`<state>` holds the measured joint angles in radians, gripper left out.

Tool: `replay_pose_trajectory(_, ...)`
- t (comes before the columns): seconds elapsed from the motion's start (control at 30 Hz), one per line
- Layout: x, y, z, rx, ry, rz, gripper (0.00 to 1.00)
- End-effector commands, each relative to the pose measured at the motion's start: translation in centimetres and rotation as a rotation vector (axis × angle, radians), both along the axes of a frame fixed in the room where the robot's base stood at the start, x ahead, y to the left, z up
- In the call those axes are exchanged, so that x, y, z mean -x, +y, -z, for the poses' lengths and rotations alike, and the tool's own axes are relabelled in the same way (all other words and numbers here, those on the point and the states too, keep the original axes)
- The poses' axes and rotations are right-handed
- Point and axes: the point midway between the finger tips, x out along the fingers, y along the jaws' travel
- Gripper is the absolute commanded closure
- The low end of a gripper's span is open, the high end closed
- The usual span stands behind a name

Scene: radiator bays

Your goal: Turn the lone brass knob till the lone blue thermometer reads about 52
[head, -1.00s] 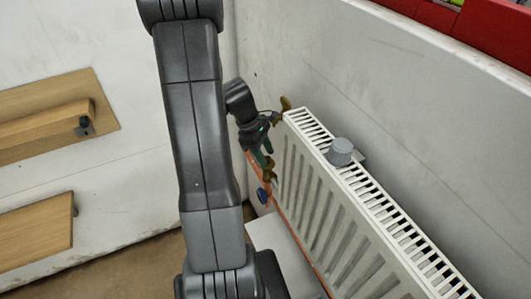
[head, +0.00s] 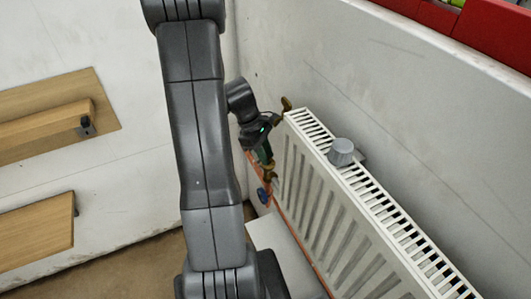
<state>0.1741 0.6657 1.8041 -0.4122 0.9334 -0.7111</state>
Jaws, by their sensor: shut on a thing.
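A small blue round part (head: 263,195) sits just below the brass, low at the radiator's end. I cannot tell whether it is the blue thermometer or a handwheel, and no reading shows.
The white radiator (head: 330,205) runs along the wall to the lower right. Copper-coloured pipe runs below. Wooden panels (head: 35,238) are on the left wall.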

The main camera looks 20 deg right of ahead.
Motion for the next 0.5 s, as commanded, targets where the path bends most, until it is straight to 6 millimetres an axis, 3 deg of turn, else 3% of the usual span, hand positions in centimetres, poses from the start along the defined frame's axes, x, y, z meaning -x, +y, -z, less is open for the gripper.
replay_pose_trajectory(0.5, -0.25, -0.39, -0.06, 0.000, 0.000, 0.416, 1.00)
